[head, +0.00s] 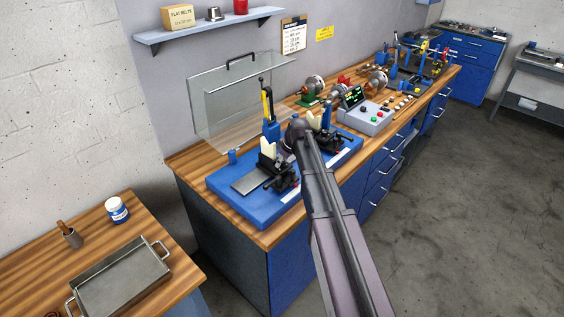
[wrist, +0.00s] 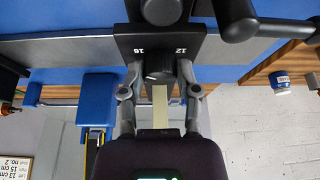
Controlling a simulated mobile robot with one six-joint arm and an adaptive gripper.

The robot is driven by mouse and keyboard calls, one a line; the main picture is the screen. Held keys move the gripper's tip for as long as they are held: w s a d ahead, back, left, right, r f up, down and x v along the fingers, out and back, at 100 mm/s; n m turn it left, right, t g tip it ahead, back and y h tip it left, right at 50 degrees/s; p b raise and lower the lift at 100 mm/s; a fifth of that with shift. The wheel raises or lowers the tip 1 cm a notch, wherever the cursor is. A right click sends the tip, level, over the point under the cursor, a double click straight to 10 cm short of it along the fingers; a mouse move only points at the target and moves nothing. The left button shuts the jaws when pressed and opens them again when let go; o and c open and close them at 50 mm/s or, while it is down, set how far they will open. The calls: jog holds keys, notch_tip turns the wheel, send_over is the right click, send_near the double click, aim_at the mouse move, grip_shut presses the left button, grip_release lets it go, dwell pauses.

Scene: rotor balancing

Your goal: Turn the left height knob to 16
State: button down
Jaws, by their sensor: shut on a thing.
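The left height knob (wrist: 158,62) is a dark round knob on a black plate (wrist: 128,42) in the wrist view. The plate bears the white numbers 16 and 12, one on each side of the knob. My gripper (wrist: 159,76) is shut on the knob, with one grey finger at each side of it. The pointer's exact setting is too small to read. In the head view the blue balancing base (head: 225,198) stands on the wooden bench, with black-and-cream supports (head: 268,150) on it. My arm hides the knob and most of the gripper there.
A clear guard (head: 215,110) with a black handle stands behind the base. A grey control box (head: 365,118) and rotors (head: 314,87) are further right on the bench.

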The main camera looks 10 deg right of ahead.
jog(key=shift+c, duration=1.7)
grip_release()
jog(key=shift+m, duration=0.5)
jog(key=shift+a+m+t+h, duration=0.15)
jog(key=shift+m+h, duration=0.3)
jog(key=shift+m, duration=0.55)
jog(key=shift+m+t+h, duration=0.15)
jog(key=shift+m+h, duration=0.3)
jog(key=shift+m, duration=0.55)
jog(key=p+v, duration=1.2)
jog(key=v, duration=0.2)
jog(key=shift+p, duration=0.4)
jog(key=shift+s+f, duration=0.1)
jog(key=shift+f, duration=0.05)
jog(key=s+f+m+g+b, duration=0.1)
jog(key=s+f+b, duration=0.3)
jog(key=s, duration=0.8)
jog(key=s+a+f+m+g+h+b, duration=0.1)
jog(key=s+f+m+g+b, duration=0.1)
jog(key=s, duration=1)
notch_tip(320, 180, down, 3)
jog(key=shift+a+f+g+b, duration=0.1)
jog(key=shift+a+g+b, duration=0.1)
jog(key=shift+g+b, duration=0.6)
